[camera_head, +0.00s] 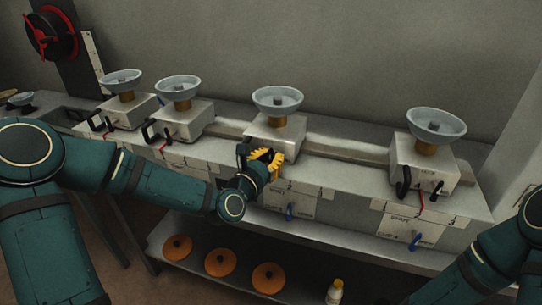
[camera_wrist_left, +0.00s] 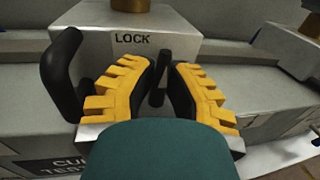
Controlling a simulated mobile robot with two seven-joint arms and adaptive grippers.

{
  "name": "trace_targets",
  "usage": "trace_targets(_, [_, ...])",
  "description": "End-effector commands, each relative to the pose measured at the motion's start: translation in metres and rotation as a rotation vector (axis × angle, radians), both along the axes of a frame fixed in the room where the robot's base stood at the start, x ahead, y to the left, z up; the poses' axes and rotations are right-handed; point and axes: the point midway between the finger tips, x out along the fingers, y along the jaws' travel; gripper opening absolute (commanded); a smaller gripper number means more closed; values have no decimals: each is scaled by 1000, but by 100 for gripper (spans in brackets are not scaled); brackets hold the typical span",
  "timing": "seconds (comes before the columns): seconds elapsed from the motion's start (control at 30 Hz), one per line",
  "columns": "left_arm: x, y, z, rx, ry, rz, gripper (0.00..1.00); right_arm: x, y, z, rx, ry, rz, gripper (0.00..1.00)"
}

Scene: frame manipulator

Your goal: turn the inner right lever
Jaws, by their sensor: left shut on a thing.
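My left gripper (camera_head: 268,160) with yellow ribbed fingers is at the front of the third grey block (camera_head: 285,135) from the left. In the left wrist view the gripper (camera_wrist_left: 158,95) has its fingers on either side of a small black lever (camera_wrist_left: 158,90). The lever sits under the LOCK label (camera_wrist_left: 131,39). A thick curved black handle (camera_wrist_left: 62,75) stands just left of the fingers, outside them.
Blue levers (camera_head: 289,211) hang on the bench front. Orange discs (camera_head: 220,263) and a bottle (camera_head: 334,291) are on the lower shelf.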

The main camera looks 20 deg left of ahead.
Motion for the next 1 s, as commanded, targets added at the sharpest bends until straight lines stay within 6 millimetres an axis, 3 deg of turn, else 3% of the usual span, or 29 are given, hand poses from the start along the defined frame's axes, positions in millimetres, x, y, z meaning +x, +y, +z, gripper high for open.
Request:
trace_targets(0.6, [1, 0, 1, -37, -2, 1, 0, 0, 0, 2, 0, 1, 0, 47])
trace_targets(0.63, [1, 0, 1, -37, -2, 1, 27, 0, 0, 2, 0, 1, 0, 47])
trace_targets(0.67, [1, 0, 1, -37, -2, 1, 31, 0, 0, 2, 0, 1, 0, 47])
trace_targets(1.0, [-2, 1, 0, -36, 0, 1, 31, 0, 0, 2, 0, 1, 0, 47])
